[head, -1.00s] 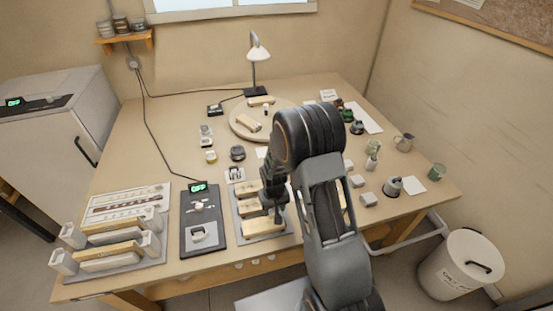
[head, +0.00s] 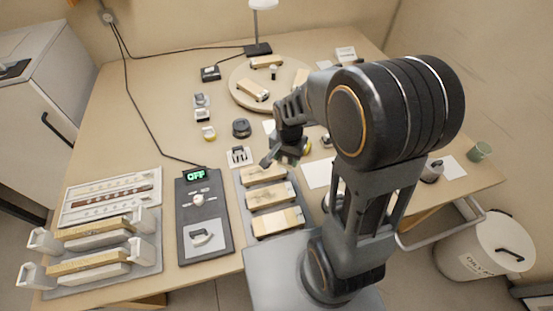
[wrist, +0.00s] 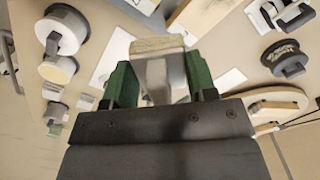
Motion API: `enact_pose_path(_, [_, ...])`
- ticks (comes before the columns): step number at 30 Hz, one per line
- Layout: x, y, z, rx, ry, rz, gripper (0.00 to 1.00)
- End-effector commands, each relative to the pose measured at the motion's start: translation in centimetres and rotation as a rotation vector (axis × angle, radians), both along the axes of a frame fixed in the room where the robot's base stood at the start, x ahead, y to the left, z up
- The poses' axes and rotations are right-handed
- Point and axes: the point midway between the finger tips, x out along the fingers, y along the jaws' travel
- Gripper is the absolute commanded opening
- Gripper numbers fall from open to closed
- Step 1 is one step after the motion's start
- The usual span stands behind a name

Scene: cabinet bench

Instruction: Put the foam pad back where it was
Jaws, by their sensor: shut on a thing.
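My gripper (head: 290,153) is above the middle of the bench, just behind the tray of wooden blocks. In the wrist view its green fingers (wrist: 159,80) are shut on a pale grey piece with a rough beige end, which looks like the foam pad (wrist: 158,46). The pad lies between the fingers, and its lower part is hidden by the gripper body. In the head view the held piece is mostly hidden by the gripper and arm, so I cannot tell its height above the bench.
A grey tray (head: 246,214) with several wooden-topped blocks lies in front of my gripper. Left of it is a dark panel (head: 216,244) with a green OFF display. A round board (head: 238,92) stands behind. My arm hides much of the bench's right side.

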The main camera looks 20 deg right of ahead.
Motion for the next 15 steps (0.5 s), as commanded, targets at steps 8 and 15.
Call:
enact_pose_path(8, [3.9, -0.1, -1.9, 0.001, 0.005, -0.053, 0.3])
enact_pose_path(15, [9.4, -0.3, -5.2, 0.001, 0.007, -0.052, 0.3])
